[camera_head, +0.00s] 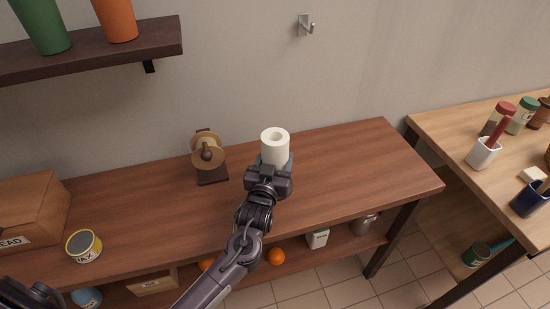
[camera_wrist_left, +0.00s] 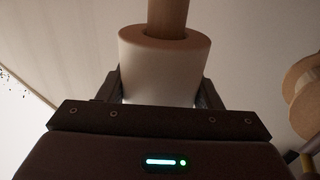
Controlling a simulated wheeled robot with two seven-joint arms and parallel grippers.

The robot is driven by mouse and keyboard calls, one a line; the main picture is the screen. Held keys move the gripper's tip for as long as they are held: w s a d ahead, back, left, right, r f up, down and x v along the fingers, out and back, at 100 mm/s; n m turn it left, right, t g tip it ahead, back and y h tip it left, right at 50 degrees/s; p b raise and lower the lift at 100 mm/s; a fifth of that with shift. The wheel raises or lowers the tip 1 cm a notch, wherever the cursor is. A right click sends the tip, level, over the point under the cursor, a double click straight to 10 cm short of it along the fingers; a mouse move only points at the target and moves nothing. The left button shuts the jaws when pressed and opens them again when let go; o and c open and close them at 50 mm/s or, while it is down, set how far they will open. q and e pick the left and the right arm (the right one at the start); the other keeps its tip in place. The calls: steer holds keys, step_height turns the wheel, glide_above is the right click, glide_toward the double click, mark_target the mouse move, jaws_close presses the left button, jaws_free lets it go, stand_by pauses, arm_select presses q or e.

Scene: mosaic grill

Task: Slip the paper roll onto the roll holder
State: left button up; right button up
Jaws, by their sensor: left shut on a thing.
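The white paper roll (camera_head: 275,141) stands upright above the wooden table, its open end facing up in the head view. My left gripper (camera_head: 272,165) is shut on it. The left wrist view shows the roll (camera_wrist_left: 160,80) between the jaws, with a brown rod (camera_wrist_left: 167,18) at the hole of its end; the rod's far part is cut off. The roll holder (camera_head: 207,155), a dark stand with a wooden disc and knob, is to the left of the roll and apart from it. Wooden discs of the holder show at the right edge of the left wrist view (camera_wrist_left: 302,82). My right gripper is not in view.
A cardboard box (camera_head: 35,205) and a tin (camera_head: 84,246) are on the table's left. Its right half (camera_head: 365,160) is clear. A shelf (camera_head: 100,52) with pots and a hook (camera_head: 305,26) are on the wall. A second table with jars (camera_head: 500,117) is at right.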

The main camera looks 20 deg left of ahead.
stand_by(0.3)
arm_select(q)
steer(key=o, duration=1.1)
steer(key=shift+f, duration=0.1)
steer(key=shift+s, duration=0.3)
steer(key=s+b, duration=0.1)
steer(key=s, duration=0.6)
steer(key=shift+d, duration=0.25)
steer(key=shift+s, duration=0.1)
